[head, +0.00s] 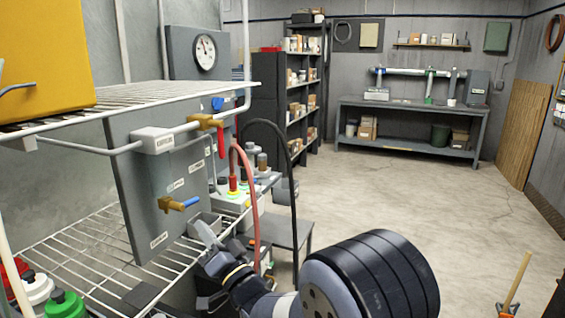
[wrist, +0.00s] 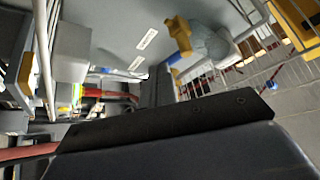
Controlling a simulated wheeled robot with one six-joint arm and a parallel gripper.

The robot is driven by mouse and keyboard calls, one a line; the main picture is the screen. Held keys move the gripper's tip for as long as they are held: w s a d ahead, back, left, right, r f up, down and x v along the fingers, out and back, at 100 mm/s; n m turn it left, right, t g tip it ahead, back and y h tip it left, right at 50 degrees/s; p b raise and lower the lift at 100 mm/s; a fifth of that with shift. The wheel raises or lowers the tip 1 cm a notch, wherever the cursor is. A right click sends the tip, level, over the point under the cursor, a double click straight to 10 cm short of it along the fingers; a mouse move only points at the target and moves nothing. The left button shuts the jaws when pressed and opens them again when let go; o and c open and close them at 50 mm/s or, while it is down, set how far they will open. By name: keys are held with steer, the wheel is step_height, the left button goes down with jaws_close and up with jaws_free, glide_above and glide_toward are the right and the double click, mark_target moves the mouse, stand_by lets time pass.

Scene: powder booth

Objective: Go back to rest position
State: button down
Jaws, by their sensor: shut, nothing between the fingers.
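My gripper (head: 208,238) is shut and empty in the head view, just in front of the grey panel (head: 150,200). It is below and to the right of a brass valve with a blue handle (head: 178,203) on that panel. My arm reaches in from the bottom of the head view. In the wrist view the dark gripper body fills the lower part, and the shut fingers (wrist: 157,88) point toward the panel (wrist: 130,35). The brass valve (wrist: 180,35) shows above and to the right of the fingers there.
Wire shelves (head: 75,250) stand close on the left, with bottles (head: 65,305) at the lower left. A second valve with a red handle (head: 220,140) and a hanging red hose (head: 254,205) are near my gripper. The floor (head: 410,195) to the right is mostly clear.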

steer(key=shift+s+d+f+m+t+h+p, duration=0.25)
steer(key=shift+s+d+m+h+p, duration=0.1)
steer(key=shift+s+m+h+p, duration=0.2)
steer(key=shift+s+d+f+m+t+h+p, duration=0.15)
steer(key=shift+s+d+f+m+h+p, duration=0.15)
steer(key=shift+s+m+h+p, duration=0.25)
steer(key=shift+a+r, duration=0.1)
